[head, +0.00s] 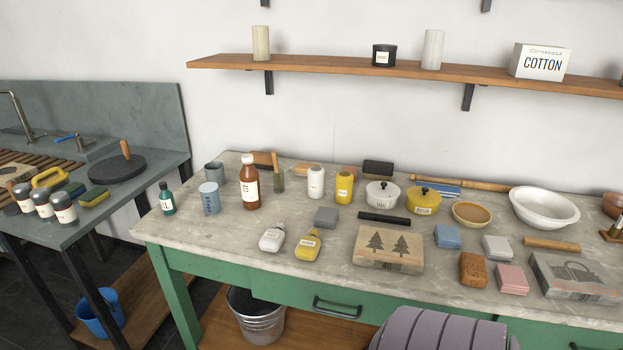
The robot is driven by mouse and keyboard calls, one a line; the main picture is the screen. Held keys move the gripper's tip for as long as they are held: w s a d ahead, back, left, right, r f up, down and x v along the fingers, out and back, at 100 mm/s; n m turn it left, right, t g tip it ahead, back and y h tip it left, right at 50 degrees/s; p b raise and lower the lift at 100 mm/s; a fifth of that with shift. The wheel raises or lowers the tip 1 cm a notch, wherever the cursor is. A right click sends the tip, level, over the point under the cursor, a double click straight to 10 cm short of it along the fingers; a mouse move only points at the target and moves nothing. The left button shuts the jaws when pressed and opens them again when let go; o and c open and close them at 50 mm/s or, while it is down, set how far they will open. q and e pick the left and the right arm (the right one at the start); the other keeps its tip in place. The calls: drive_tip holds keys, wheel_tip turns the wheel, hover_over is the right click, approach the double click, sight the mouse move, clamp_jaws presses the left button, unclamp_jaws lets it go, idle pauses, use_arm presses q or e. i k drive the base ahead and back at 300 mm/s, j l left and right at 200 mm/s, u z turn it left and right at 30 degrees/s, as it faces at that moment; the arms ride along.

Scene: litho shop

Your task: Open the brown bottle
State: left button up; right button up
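The brown bottle (250,186) stands upright on the left part of the worktable. It has a white cap and a pale label on its front. The cap sits on the bottle's top. Neither of my grippers shows in the head view, so nothing is seen touching the bottle.
The worktable (190,235) is crowded. A grey cup (214,173), a blue beaker (209,198) and a small green bottle (166,199) stand left of the brown bottle. A brush (278,178) is close on its right. The table's front left is clear. A wooden shelf (340,68) hangs above.

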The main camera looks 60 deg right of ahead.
sight(249, 177)
drive_tip(key=z, duration=1.45)
drive_tip(key=i+l+u, duration=0.1)
drive_tip(key=i, duration=0.3)
drive_tip(key=i+l+u, duration=0.1)
drive_tip(key=i+l, duration=0.2)
drive_tip(key=i, duration=0.1)
